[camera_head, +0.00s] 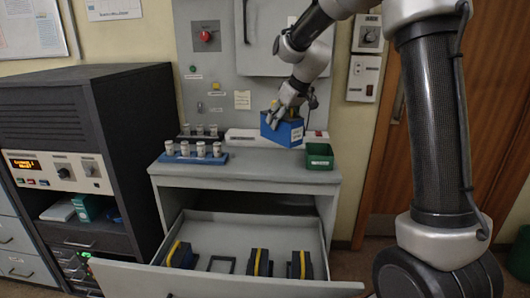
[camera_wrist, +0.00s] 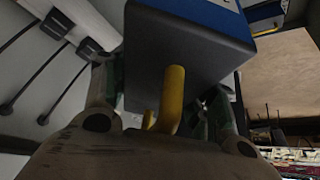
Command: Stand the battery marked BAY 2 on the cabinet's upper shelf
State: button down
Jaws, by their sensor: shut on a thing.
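My gripper (camera_head: 278,109) is shut on a blue and dark battery (camera_head: 283,132) and holds it above the back of the grey counter. In the wrist view the battery's dark face (camera_wrist: 185,55) fills the upper middle, with its yellow handle (camera_wrist: 174,100) between the fingers (camera_wrist: 155,118). I cannot read its marking. The grey wall cabinet (camera_head: 270,62) is above, partly hidden by my arm.
The counter (camera_head: 250,174) holds a blue rack of jars (camera_head: 194,153) and a green bin (camera_head: 319,156). Below, an open drawer (camera_head: 215,226) holds several dark batteries with yellow handles (camera_head: 260,262) and an empty frame (camera_head: 222,264). A dark console (camera_head: 85,130) stands at left.

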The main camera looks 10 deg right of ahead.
notch_tip(320, 180, down, 10)
jog(key=shift+w+r, duration=0.1)
jog(key=shift+r, duration=0.05)
dwell(0.4)
jog(key=shift+c, duration=2.4)
grip_release()
